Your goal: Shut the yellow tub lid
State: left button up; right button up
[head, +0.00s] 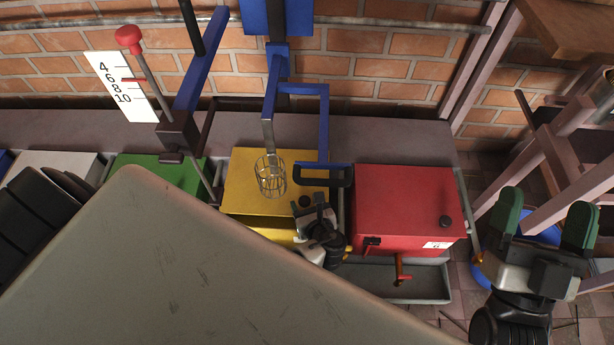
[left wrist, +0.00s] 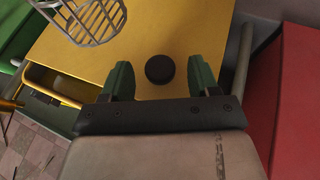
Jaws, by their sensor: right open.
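The yellow tub lid (head: 245,180) is a broad flat panel with a round black knob (head: 305,201) near its front right. A dark line runs between the lid and the yellow tub front (head: 262,232); I cannot tell whether the lid is fully down. My left gripper (head: 315,208) is over the lid's front right part. In the left wrist view the lid (left wrist: 140,35) fills the middle, and the open green fingers of the left gripper (left wrist: 160,82) stand either side of the knob (left wrist: 160,69), apart from it. My right gripper (head: 543,222) is open and empty at the far right.
A wire basket (head: 271,176) on a blue frame (head: 324,120) hangs over the lid. A red tub (head: 405,205) stands right of the yellow one, a green tub (head: 165,168) to its left. A wooden stool (head: 560,130) is at the right.

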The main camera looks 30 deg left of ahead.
pick_arm(q)
jog(key=shift+s+d+r+p, duration=0.3)
jog(key=shift+s+d+r, duration=0.1)
jog(key=shift+d, duration=0.1)
jog(key=p+v, duration=0.3)
jog(key=v, duration=0.6)
jog(key=shift+s+d, duration=0.15)
pick_arm(e)
notch_tip(320, 180, down, 10)
jog(key=w+d+g+h, duration=0.1)
jog(key=g+h, duration=0.2)
jog(key=g, duration=0.6)
jog(key=shift+w+d+f+g, duration=0.15)
jog(key=shift+w+d+g, duration=0.1)
jog(key=shift+g, duration=0.15)
pick_arm(q)
jog(key=shift+f, duration=0.1)
jog(key=shift+c, duration=0.2)
